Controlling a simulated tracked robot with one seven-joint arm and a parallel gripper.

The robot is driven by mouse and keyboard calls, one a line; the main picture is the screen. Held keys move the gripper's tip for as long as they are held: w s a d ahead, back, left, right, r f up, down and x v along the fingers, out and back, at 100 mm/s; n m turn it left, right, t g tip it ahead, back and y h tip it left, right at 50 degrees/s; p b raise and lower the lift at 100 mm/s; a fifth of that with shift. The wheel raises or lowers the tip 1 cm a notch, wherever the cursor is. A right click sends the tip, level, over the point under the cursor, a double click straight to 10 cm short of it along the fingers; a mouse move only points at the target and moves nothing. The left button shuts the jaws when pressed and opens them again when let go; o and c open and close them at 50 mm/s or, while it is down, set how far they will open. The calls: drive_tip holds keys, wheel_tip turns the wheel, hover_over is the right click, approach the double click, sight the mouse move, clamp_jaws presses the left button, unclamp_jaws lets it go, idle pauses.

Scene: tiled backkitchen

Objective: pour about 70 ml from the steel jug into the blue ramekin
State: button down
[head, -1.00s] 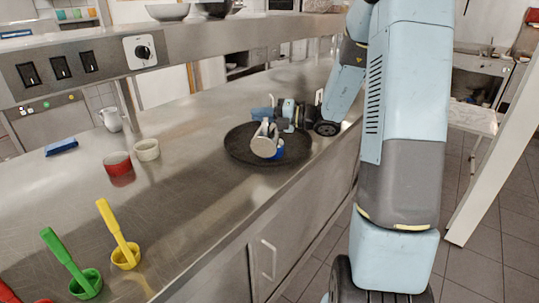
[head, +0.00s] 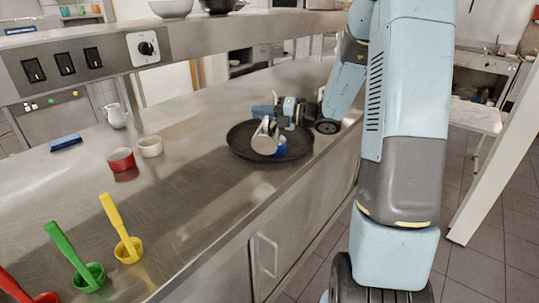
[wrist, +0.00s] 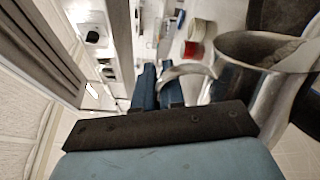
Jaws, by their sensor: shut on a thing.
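The steel jug (head: 265,143) is held tilted over the dark round tray (head: 240,150) in the head view. My gripper (head: 283,118) is shut on its handle. In the wrist view the jug's wide rim (wrist: 262,42) and curved handle (wrist: 190,70) show, with the handle at my gripper's fingers (wrist: 160,80). I cannot see a stream or the level in the ramekin.
A red ramekin (head: 121,160) and a cream ramekin (head: 149,146) stand to the left. A white pitcher (head: 115,116) and a blue sponge (head: 65,143) are farther back. The counter between is clear.

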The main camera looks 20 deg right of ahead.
drive_tip(key=shift+s+a+f+n, duration=0.1)
drive_tip(key=shift+s+f+n, duration=0.2)
drive_tip(key=shift+s+n, duration=0.15)
drive_tip(key=shift+s+a+r+n, duration=0.15)
drive_tip(key=shift+s+a+n, duration=0.1)
drive_tip(key=shift+s+n, duration=0.55)
drive_tip(key=shift+w+d+t, duration=0.1)
drive_tip(key=shift+d+t, duration=0.05)
drive_tip(key=shift+t, duration=0.15)
drive_tip(key=shift+w, duration=0.1)
drive_tip(key=shift+a, duration=0.2)
